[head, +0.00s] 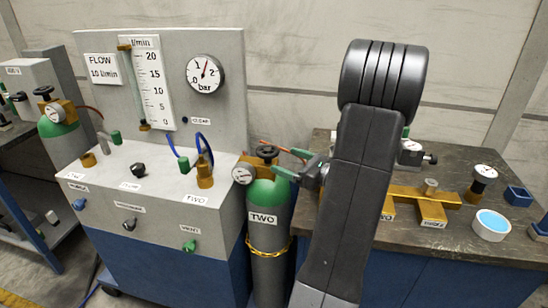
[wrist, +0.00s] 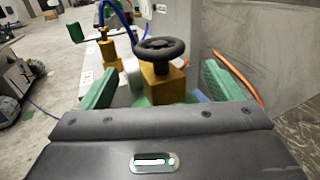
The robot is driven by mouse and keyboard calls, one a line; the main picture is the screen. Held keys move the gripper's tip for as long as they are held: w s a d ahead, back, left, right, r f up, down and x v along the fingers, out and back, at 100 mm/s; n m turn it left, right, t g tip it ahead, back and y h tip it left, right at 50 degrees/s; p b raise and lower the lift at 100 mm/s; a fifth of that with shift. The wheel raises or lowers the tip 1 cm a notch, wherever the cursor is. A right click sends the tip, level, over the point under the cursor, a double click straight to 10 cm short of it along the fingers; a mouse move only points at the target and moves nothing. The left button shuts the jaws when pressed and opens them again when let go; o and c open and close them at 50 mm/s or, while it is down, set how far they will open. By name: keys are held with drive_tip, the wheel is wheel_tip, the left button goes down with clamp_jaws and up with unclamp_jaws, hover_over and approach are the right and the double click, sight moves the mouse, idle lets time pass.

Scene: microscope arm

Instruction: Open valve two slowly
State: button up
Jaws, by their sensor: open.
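A grey cylinder with a green shoulder (head: 268,205), labelled TWO, stands upright beside the panel bench. On top is a brass valve with a black handwheel (head: 267,151) and a small round gauge (head: 242,175). The handwheel (wrist: 160,48) also shows in the wrist view, on its brass block (wrist: 163,80). My gripper (head: 283,161) has green fingers and is just right of the valve. In the wrist view my gripper (wrist: 161,70) is open and empty, with one finger on each side of the valve and gaps to the wheel. I see no contact.
The panel bench (head: 150,180) at left carries a flow tube (head: 153,85), a bar gauge (head: 202,74) and a brass fitting (head: 205,177) with blue hose, above another TWO label. An orange hose (wrist: 238,80) runs right of the valve. A dark worktop (head: 400,240) with brass parts is at right.

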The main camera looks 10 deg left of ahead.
drive_tip(key=v, duration=0.5)
drive_tip(key=shift+a, duration=0.1)
drive_tip(key=m+t+h+p, duration=0.5)
drive_tip(key=t+p, duration=0.2)
drive_tip(key=p, duration=0.1)
approach(267, 151)
drive_tip(key=p+x, duration=0.1)
drive_tip(key=x, duration=0.2)
drive_tip(key=p+x, duration=0.1)
drive_tip(key=x, duration=0.3)
drive_tip(key=f+x, duration=0.1)
drive_tip(key=x, duration=0.3)
drive_tip(key=shift+w+p, duration=0.25)
drive_tip(key=shift+p, duration=0.15)
drive_tip(key=c, duration=1)
